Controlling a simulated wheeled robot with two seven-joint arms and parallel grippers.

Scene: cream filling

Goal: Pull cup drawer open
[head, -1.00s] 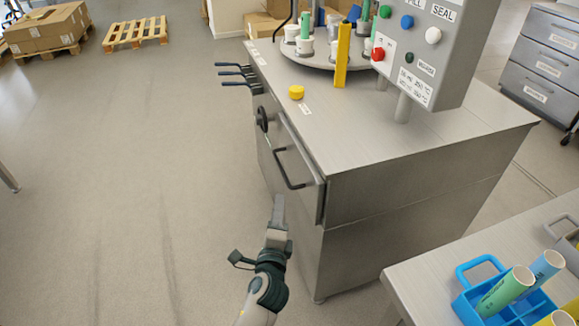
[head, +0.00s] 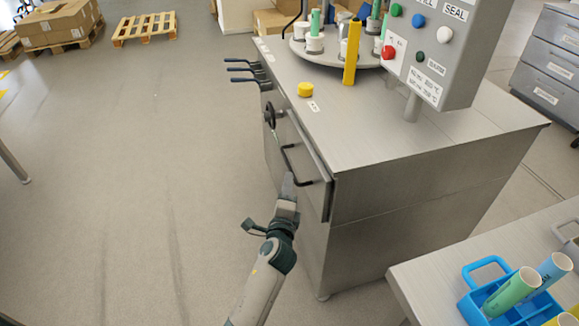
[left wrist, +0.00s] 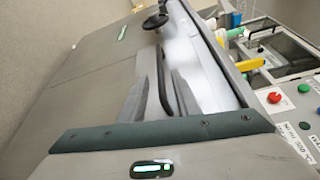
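The cup drawer's front (head: 306,150) is a grey metal panel on the left side of the steel machine cabinet, with a dark bar handle (head: 287,158). Its front stands slightly proud of the cabinet; I cannot tell whether it is ajar. My left gripper (head: 288,182) is at the handle's lower part in the head view. In the left wrist view, my left gripper (left wrist: 160,100) is open, with the dark handle (left wrist: 161,80) between its two fingers. A clear gap to the fingers is hard to judge. My right gripper is not in view.
A black handwheel (head: 270,116) and several blue-handled levers (head: 247,72) stick out farther along the cabinet. A yellow cap (head: 305,90) is on the top. A table with a blue tube crate (head: 476,304) stands at lower right. The floor left of the drawer is clear.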

